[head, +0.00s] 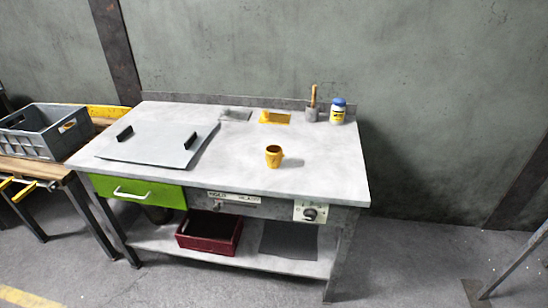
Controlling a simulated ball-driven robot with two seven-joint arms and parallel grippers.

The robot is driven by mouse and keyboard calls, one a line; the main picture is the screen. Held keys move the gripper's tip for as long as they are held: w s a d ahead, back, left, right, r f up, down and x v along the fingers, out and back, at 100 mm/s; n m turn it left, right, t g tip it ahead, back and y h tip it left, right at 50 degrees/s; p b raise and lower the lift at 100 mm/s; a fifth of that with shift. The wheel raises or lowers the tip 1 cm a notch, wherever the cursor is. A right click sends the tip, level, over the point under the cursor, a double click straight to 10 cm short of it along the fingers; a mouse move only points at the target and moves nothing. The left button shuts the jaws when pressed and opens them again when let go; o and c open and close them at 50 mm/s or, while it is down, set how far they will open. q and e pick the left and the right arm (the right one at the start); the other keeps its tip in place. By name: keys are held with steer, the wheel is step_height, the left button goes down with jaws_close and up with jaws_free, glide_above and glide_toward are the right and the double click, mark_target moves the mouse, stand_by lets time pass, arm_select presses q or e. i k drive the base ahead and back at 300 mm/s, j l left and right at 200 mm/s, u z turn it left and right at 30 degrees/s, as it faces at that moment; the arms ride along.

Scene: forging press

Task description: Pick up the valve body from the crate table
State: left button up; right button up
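The crate table (48,171) is at the left edge, with a brown wooden top and dark legs, partly cut off by the frame. A grey plastic crate (62,146) with handle openings stands on it. I see only part of the crate's inside, and I cannot make out a valve body there or on the table. A small yellow cup-shaped object (273,157) stands upright on the grey workbench; I cannot tell what it is. Neither of my grippers is in view.
The workbench (317,179) bears a grey plate with two black handles (157,144), a blue-lidded jar (337,112) and a brush in a pot (312,113). A dark red crate (209,246) sits on its lower shelf. Floor in front is clear.

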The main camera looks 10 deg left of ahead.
mark_target(274, 155)
steer(key=i+j+u, duration=0.2)
steer(key=i, duration=0.25)
steer(key=i+u, duration=0.2)
steer(key=i, duration=0.25)
